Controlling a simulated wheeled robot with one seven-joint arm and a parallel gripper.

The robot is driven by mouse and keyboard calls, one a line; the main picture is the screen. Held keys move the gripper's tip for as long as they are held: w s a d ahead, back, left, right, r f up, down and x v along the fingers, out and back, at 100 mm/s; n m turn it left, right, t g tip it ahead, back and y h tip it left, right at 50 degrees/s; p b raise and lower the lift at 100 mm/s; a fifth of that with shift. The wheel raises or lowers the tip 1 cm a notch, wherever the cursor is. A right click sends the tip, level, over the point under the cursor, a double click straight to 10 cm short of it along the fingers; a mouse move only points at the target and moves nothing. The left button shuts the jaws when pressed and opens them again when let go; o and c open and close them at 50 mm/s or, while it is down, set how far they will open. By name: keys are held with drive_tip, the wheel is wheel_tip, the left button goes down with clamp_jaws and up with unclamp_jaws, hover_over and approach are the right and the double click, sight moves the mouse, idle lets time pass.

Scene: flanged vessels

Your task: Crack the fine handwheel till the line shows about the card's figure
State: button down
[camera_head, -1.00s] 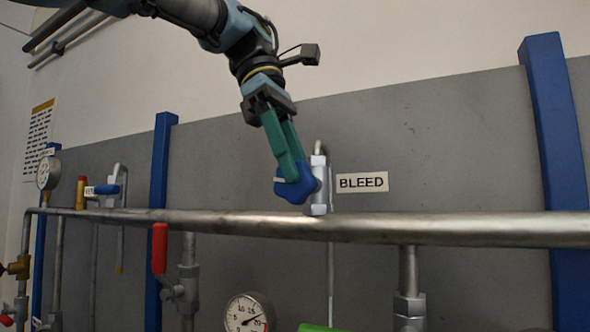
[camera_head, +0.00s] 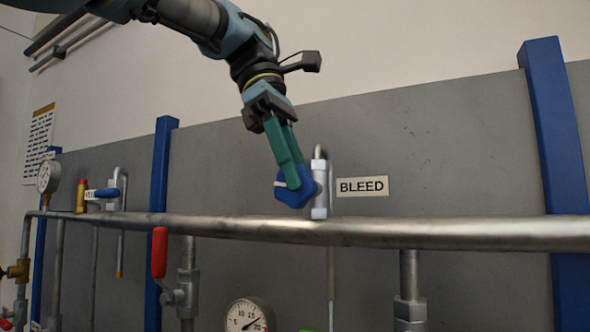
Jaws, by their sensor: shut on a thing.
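The blue handwheel (camera_head: 294,188) sits on a small metal valve (camera_head: 319,186) above the horizontal pipe, beside the BLEED label (camera_head: 362,187). My gripper (camera_head: 290,165) reaches down from above, and its green fingers are shut on the handwheel. The fingers hide the wheel's upper part. A round dial gauge (camera_head: 247,316) shows below the pipe, cut off by the bottom edge. Its needle points to the upper right, but I cannot read it exactly. A second gauge (camera_head: 47,177) stands at the far left, too small to read. A printed card (camera_head: 39,143) hangs on the left wall, its text illegible.
A long horizontal pipe (camera_head: 440,232) crosses just below the handwheel. A red-handled valve (camera_head: 160,252) hangs below it. Another blue-handled valve (camera_head: 102,193) is at left. Blue posts (camera_head: 556,150) stand at the right and left. The panel right of the label is clear.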

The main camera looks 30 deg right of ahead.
drive_tip(key=shift+a, duration=0.1)
drive_tip(key=shift+w+g+p, duration=0.15)
drive_tip(key=shift+g+p, duration=0.2)
drive_tip(key=shift+g, duration=0.15)
drive_tip(key=shift+w+g+h+p, duration=0.1)
drive_tip(key=shift+g+h+p, duration=0.2)
drive_tip(key=shift+g+h, duration=0.35)
drive_tip(key=c, duration=0.9)
unclamp_jaws()
drive_tip(key=shift+c, duration=0.2)
